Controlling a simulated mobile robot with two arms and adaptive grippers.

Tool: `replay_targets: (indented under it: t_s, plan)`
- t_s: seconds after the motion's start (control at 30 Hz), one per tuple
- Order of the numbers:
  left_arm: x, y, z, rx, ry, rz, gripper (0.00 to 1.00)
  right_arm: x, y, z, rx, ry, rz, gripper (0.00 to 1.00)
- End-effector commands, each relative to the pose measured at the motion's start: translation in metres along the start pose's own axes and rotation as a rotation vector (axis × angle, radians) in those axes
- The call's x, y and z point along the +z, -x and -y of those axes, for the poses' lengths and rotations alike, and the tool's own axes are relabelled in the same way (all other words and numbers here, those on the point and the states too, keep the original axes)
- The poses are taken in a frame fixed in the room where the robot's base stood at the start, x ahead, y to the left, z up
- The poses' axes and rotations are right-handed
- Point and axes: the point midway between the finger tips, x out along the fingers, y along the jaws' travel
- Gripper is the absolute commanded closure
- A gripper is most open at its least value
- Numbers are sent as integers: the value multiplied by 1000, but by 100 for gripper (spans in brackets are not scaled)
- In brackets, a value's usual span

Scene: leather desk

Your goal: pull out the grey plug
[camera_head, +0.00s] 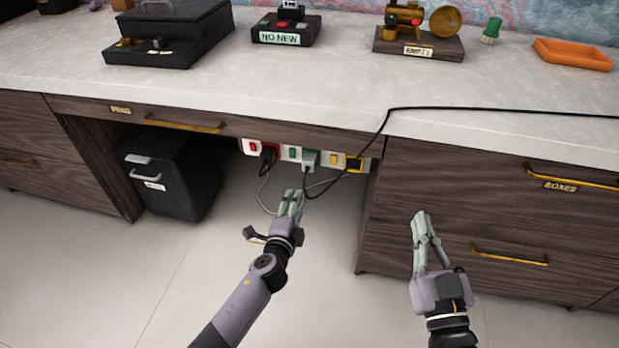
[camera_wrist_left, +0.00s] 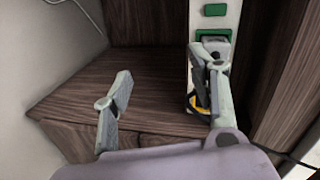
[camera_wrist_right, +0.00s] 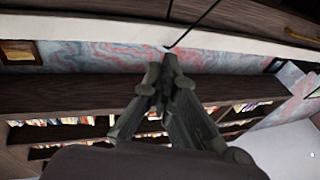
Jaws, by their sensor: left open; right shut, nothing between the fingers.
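The grey plug (camera_head: 310,159) sits in the power strip (camera_head: 323,157) under the desk, beside a green switch (camera_head: 292,153). In the left wrist view the grey plug (camera_wrist_left: 215,46) is near the top right, partly hidden by one finger. My left gripper (camera_head: 290,203) is open, below and in front of the strip. In its wrist view its fingers (camera_wrist_left: 160,82) are wide apart, with one overlapping the strip and nothing held. My right gripper (camera_head: 422,222) is shut and empty in front of the right-hand drawers. Its closed fingers (camera_wrist_right: 165,80) fill the middle of the right wrist view.
A black plug (camera_head: 268,154) sits in the red-edged socket to the left. A black cable (camera_head: 383,122) hangs over the desk edge near the strip, and a grey cord loops below. A black bin (camera_head: 172,178) stands at left under the desk. Drawers (camera_head: 480,205) close off the right side.

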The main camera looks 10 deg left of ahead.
Motion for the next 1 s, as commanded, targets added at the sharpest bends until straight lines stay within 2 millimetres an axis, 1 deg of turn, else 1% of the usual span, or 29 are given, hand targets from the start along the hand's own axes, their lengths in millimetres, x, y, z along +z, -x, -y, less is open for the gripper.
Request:
replay_targets:
  t_s: [0.03,0.1,0.13,0.2,0.3,0.43,0.77,0.87,1.0]
  plan:
    - [-4,-6,6,-49,-33,-10,47,-11,5,1,-2,-1,-59,100]
    - [-10,-10,24,-104,-74,-18,47,-36,10,2,-3,-3,-125,100]
    - [-12,-10,31,-123,-90,-20,47,-45,12,2,-3,-3,-149,100]
    - [-16,-11,43,-160,-118,-23,47,-62,16,2,-4,-4,-193,100]
    - [-20,-11,55,-193,-143,-25,47,-78,20,2,-5,-5,-232,100]
    - [-21,-11,61,-206,-154,-25,47,-85,22,2,-5,-5,-249,100]
    - [-21,-12,62,-205,-152,-25,47,-86,22,2,-5,-5,-251,100]
    - [-21,-17,62,-205,-152,-25,47,-88,23,3,-6,-5,-267,100]
    - [-22,-33,65,-205,-152,-25,47,-97,26,4,-8,-8,-324,100]
